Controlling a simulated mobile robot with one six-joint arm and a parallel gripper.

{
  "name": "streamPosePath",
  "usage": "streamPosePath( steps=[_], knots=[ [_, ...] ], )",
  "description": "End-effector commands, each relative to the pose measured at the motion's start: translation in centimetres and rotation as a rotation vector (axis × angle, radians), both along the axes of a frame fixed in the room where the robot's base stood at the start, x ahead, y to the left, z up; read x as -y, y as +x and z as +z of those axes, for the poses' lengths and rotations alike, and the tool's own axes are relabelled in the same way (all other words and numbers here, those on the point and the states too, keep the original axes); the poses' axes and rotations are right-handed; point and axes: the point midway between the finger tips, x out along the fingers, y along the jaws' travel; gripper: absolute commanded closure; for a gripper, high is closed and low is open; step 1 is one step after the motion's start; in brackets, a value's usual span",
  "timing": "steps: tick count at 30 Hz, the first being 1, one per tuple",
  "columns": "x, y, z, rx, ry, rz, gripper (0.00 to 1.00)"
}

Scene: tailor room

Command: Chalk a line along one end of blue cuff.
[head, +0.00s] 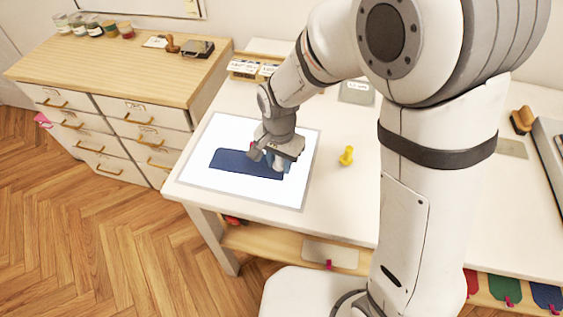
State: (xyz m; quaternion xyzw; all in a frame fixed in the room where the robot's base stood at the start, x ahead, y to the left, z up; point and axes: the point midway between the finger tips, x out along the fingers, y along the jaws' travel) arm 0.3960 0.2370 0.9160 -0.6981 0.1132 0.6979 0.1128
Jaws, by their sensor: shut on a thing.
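The blue cuff (228,161) lies flat on a bright white panel (222,128) at the left end of the white table. My gripper (270,160) is over the cuff's right end, pointing down and low to the cloth. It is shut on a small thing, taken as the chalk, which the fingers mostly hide. I cannot tell whether the chalk touches the cuff. The fingers also cover part of the cuff's right end, and no chalk line can be made out there.
A small yellow object (347,156) stands on the table right of the panel. Small labelled boxes (243,67) are at the back. A wooden-topped drawer cabinet (120,65) with jars and stamps stands at left. A brush (521,120) lies at far right.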

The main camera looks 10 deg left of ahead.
Motion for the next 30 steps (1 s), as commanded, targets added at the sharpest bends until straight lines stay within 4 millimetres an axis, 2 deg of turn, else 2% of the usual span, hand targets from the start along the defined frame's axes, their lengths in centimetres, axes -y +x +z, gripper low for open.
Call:
streamPosePath(
  steps=[6,19,30],
  knots=[
    [0.1,0.9,-0.2,-0.002,-0.002,-0.001,0.90],
    [0.1,1.2,-0.2,-0.001,-0.001,-0.001,0.90],
    [0.1,2.6,0.0,-0.001,-0.001,0.001,0.90]
  ],
)
